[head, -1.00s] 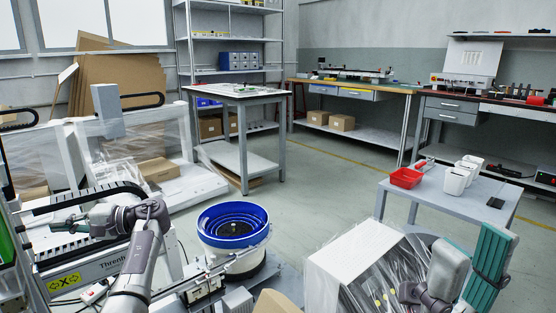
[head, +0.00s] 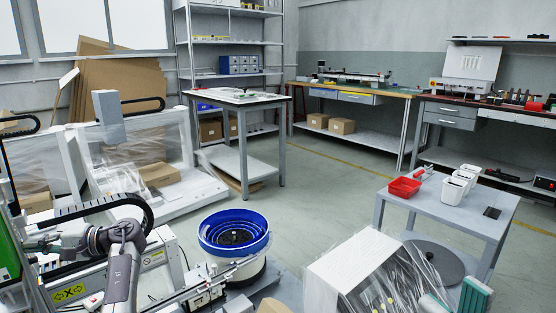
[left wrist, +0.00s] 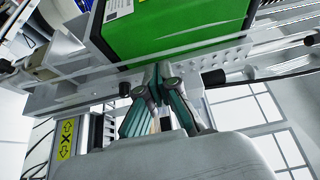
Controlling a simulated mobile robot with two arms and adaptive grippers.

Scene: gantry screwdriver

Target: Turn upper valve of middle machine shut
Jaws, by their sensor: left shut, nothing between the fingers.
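My left gripper (head: 44,246) reaches to the left in the head view, over the front machine with the yellow arrow label (head: 68,293). In the left wrist view its teal fingertips (left wrist: 159,80) are together and empty, close to the machine's metal rail (left wrist: 235,65) below a green box (left wrist: 180,25). My right gripper's teal parts (head: 473,295) show at the lower right, cut by the frame edge.
A blue bowl feeder (head: 233,232) stands right of the machine. A plastic-wrapped white unit (head: 365,270) and a grey table (head: 450,210) with a red bin (head: 404,187) are to the right. The floor beyond the feeder is clear.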

